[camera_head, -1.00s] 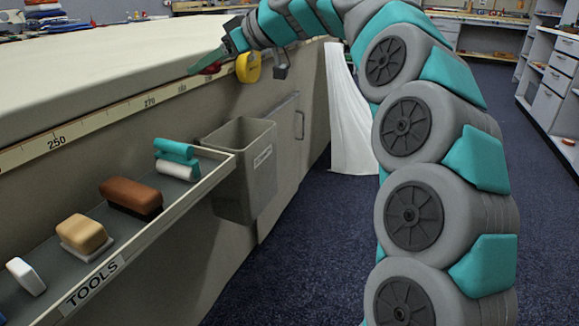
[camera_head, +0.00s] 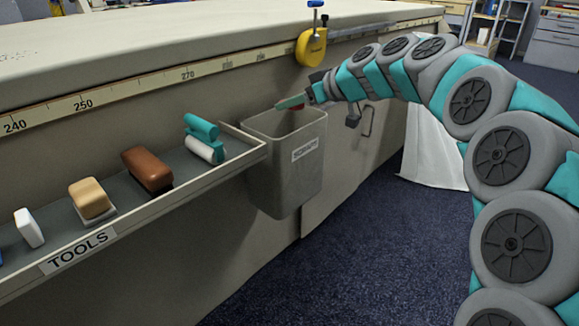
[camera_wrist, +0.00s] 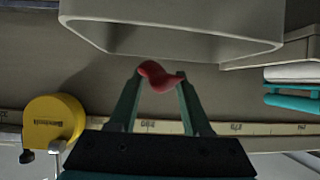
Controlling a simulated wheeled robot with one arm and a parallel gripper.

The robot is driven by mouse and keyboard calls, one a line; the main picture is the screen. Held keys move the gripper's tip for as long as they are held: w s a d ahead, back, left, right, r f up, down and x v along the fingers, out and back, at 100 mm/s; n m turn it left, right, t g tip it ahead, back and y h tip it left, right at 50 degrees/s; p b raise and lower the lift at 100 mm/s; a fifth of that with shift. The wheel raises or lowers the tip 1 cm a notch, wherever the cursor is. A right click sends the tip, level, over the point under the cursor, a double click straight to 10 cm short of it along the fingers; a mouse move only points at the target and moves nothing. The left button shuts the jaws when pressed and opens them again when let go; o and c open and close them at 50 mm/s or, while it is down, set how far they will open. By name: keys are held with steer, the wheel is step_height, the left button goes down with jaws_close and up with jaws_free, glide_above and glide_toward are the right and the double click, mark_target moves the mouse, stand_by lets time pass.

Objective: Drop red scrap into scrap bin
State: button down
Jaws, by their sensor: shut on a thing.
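The red scrap (camera_wrist: 157,77) is a small, soft-looking lump pinched between the two teal fingertips of my gripper (camera_wrist: 160,79) in the wrist view. The scrap bin (camera_head: 290,168) is a grey open box with a label, hanging on the table's side. Its rim (camera_wrist: 190,59) spans the top of the wrist view, with the scrap just below it in the picture. Whether the scrap is fully over the opening is unclear.
The tool tray (camera_head: 135,213) adjoins the bin on the left, holding a teal-and-white roller (camera_head: 203,140), a brown brush (camera_head: 147,170) and blocks. A yellow tape measure (camera_head: 312,47) sits at the table's ruler edge (camera_head: 150,82). Floor in front is clear.

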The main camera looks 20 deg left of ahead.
steer(key=shift+f, duration=1.05)
steer(key=shift+c, duration=1.3)
jaws_free()
steer(key=v, duration=0.7)
steer(key=shift+s+d+r, duration=0.1)
steer(key=shift+d, duration=0.25)
